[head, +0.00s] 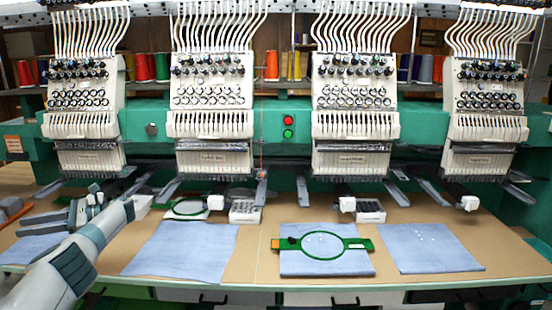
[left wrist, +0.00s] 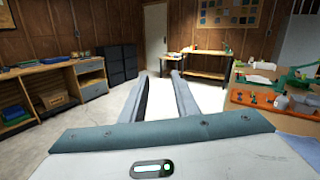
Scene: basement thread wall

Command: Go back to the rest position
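My left arm comes in from the lower left in the head view. Its gripper (head: 24,226) points to the left, above the left end of the tan table (head: 258,250). In the left wrist view the two grey fingers of my left gripper (left wrist: 160,76) are apart with nothing between them, and they point out into the room. My right gripper is not in view.
A green embroidery machine (head: 273,120) with several white heads stands behind the table. Blue cloths (head: 185,252) and a green hoop (head: 368,243) lie on the table. The left wrist view shows open floor, a shelf bench (left wrist: 60,85) and a workbench (left wrist: 207,73).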

